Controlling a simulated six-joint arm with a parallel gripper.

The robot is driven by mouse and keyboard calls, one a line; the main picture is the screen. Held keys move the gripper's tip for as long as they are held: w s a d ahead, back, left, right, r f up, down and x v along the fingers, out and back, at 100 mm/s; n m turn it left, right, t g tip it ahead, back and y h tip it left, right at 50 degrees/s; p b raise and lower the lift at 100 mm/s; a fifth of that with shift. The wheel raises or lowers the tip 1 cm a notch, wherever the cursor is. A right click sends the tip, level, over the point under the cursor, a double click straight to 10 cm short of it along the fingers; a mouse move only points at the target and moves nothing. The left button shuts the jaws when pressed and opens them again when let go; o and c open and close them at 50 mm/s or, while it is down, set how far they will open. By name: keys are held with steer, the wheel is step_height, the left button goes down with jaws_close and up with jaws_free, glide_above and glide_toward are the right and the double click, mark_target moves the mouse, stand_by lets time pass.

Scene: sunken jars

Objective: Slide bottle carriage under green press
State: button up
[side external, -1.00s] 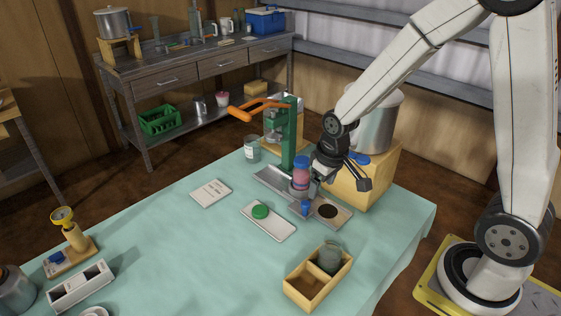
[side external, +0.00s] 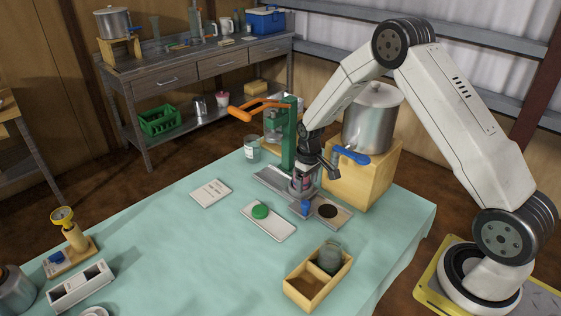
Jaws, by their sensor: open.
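The green press (side external: 288,145) stands at the back of the table with its orange lever (side external: 258,106) raised. A grey metal track (side external: 268,184) runs from its foot toward the front right. The bottle (side external: 301,184), with pinkish contents, stands upright on the track, right of and in front of the press column. A blue knob (side external: 305,207) sits just in front of it, apparently on the carriage. I cannot tell whether the fingers touch the bottle.
A dark round opening (side external: 327,211) lies at the track's right end. A wooden block with a steel pot (side external: 371,118) and blue-handled tap stands close at right. A white tray with a green lid (side external: 260,211), a card (side external: 211,193) and a wooden box (side external: 304,289) lie in front.

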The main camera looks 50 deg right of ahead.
mark_target(306, 202)
steer(key=shift+f, duration=0.2)
steer(key=shift+f, duration=3.7)
jaws_close()
